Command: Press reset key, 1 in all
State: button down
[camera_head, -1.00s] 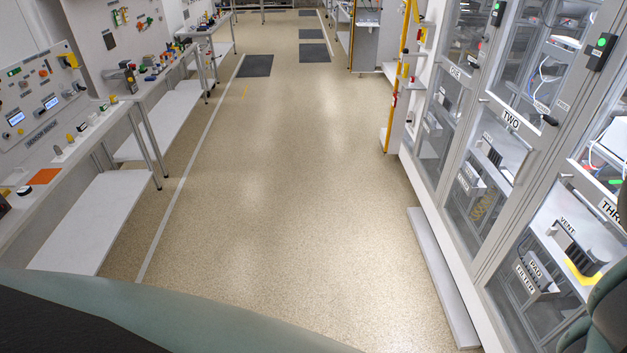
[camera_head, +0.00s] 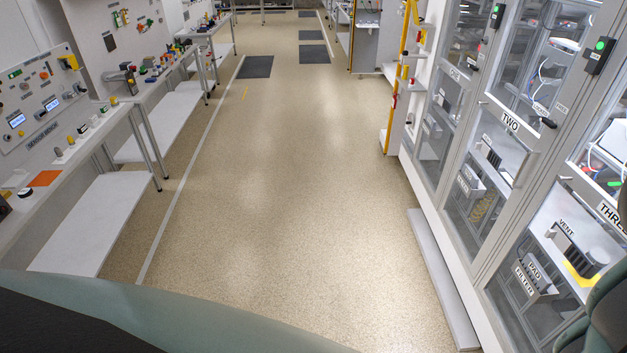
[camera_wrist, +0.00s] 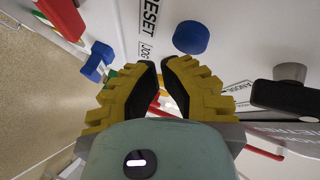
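In the wrist view a label reading RESET (camera_wrist: 149,14) shows at the top, on a pale panel (camera_wrist: 225,60). A round blue key (camera_wrist: 190,37) sits just right of this label. My gripper (camera_wrist: 160,64) has yellow ribbed fingers with dark pads. Its fingertips are close together with only a narrow gap, and nothing shows held between them. The tips appear below and left of the blue key in the picture, with no contact seen. The gripper does not clearly show in the head view.
In the wrist view a JOG label (camera_wrist: 145,48), a blue knob (camera_wrist: 95,62), a red block (camera_wrist: 62,18) and a dark handle (camera_wrist: 285,95) lie around the fingers. The head view shows a clear aisle floor (camera_head: 280,200) between benches (camera_head: 95,215) and glass cabinets (camera_head: 500,180).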

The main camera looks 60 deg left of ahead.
jog(key=shift+s+a, duration=0.1)
jog(key=shift+s, duration=0.1)
jog(key=s+a+p, duration=0.1)
jog(key=s+a, duration=0.2)
jog(key=shift+s+p, duration=0.3)
jog(key=shift+p, duration=0.1)
jog(key=shift+r, duration=0.1)
dwell(0.8)
